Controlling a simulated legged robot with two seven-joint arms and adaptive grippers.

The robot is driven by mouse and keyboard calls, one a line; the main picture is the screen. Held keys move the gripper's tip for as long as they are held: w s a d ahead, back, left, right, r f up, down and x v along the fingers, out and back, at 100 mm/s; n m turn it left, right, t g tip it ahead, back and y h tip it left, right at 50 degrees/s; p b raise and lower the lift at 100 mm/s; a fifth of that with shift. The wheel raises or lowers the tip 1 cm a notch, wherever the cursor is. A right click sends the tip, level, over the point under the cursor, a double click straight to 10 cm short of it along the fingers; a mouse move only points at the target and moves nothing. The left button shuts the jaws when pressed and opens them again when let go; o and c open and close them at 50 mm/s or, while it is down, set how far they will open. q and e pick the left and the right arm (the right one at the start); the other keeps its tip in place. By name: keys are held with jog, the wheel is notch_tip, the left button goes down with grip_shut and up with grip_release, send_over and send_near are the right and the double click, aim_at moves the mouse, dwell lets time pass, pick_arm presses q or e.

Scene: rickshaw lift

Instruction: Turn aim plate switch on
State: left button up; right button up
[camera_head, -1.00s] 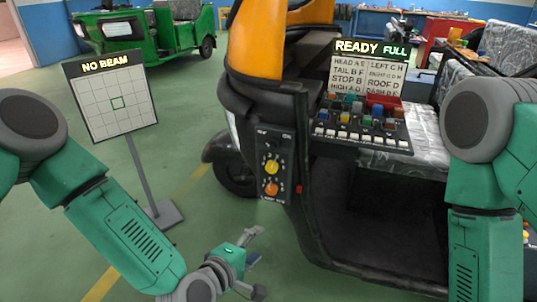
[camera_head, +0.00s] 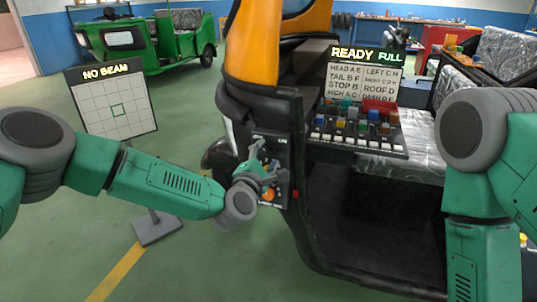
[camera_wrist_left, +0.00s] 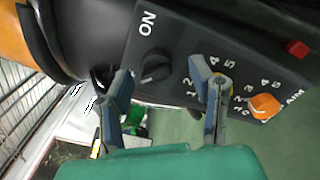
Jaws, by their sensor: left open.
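The black control panel (camera_head: 284,141) is on the rickshaw's front and shows large in the left wrist view (camera_wrist_left: 185,35). There it has a black rotary switch (camera_wrist_left: 155,70) near the letters "ON", an orange dial (camera_wrist_left: 264,105) near "AIM" and a red button (camera_wrist_left: 298,48). A yellow dial is mostly hidden behind a finger. My left gripper (camera_head: 267,163) is open in front of the panel. In the wrist view, its fingers (camera_wrist_left: 160,80) stand apart on either side of the black switch; contact cannot be told. My right gripper is out of view.
The gridded board (camera_head: 113,105) reading "NO BEAM" stands on a post at left. A sign (camera_head: 362,75) reading "READY FULL" stands above a tray of coloured parts (camera_head: 352,133) on the rickshaw. A green rickshaw (camera_head: 150,45) is behind. Floor at lower left is open.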

pick_arm(q)
jog(key=shift+w+d, duration=0.15)
jog(key=shift+w, duration=0.35)
jog(key=shift+w+a, duration=0.35)
jog(key=shift+w, duration=0.1)
jog(key=shift+d, duration=0.2)
grip_shut()
jog(key=shift+s+d, duration=0.1)
